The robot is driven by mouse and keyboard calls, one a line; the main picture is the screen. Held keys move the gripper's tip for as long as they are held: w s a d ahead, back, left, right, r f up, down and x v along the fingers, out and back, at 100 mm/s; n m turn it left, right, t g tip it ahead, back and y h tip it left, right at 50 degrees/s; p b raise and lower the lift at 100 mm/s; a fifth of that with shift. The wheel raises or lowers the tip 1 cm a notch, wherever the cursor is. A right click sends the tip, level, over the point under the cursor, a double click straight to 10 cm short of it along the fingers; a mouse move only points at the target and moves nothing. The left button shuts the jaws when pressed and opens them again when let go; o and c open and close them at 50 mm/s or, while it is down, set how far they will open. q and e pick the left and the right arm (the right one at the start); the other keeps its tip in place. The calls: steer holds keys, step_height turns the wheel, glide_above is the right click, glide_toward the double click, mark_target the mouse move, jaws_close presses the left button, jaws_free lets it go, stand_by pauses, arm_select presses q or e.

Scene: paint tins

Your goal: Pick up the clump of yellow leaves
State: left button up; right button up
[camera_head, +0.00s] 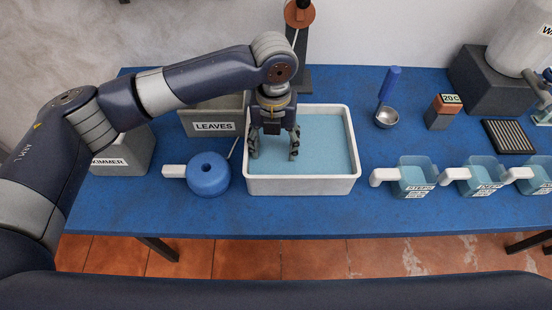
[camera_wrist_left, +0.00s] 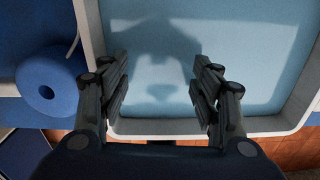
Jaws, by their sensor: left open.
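I see no clump of yellow leaves in either view. A white tray (camera_head: 303,186) of pale blue water stands near the middle of the table, and its rim also shows in the left wrist view (camera_wrist_left: 190,127). My left gripper (camera_head: 274,156) points down over the left part of the tray, open, with nothing between its fingers. In the left wrist view the gripper (camera_wrist_left: 161,78) is spread over the water, with a dark shadow ahead of it. A grey bin labelled LEAVES (camera_head: 211,126) stands behind left of the tray; my arm partly hides it. My right gripper is not in view.
A blue ring-shaped float (camera_head: 208,176) lies just left of the tray, with a SKIMMER box (camera_head: 125,155) farther left. A ladle (camera_head: 387,117), a 20 C block (camera_head: 442,112) and several handled cups (camera_head: 413,177) stand to the right. A dark post (camera_head: 300,45) rises behind.

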mark_target(276, 159)
arm_select(q)
steer(key=shift+w+f, duration=0.1)
steer(key=shift+f, duration=0.25)
steer(key=f, duration=0.2)
steer(key=f+p, duration=0.1)
steer(key=f, duration=0.1)
steer(key=shift+w+d+f, duration=0.15)
steer(key=shift+d+f, duration=0.05)
steer(key=shift+f, duration=0.4)
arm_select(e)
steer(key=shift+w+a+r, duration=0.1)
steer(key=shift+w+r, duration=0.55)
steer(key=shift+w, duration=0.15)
arm_select(q)
steer(key=shift+c, duration=0.5)
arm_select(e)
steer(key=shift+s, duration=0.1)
arm_select(q)
steer(key=c, duration=0.9)
steer(key=shift+o, duration=0.2)
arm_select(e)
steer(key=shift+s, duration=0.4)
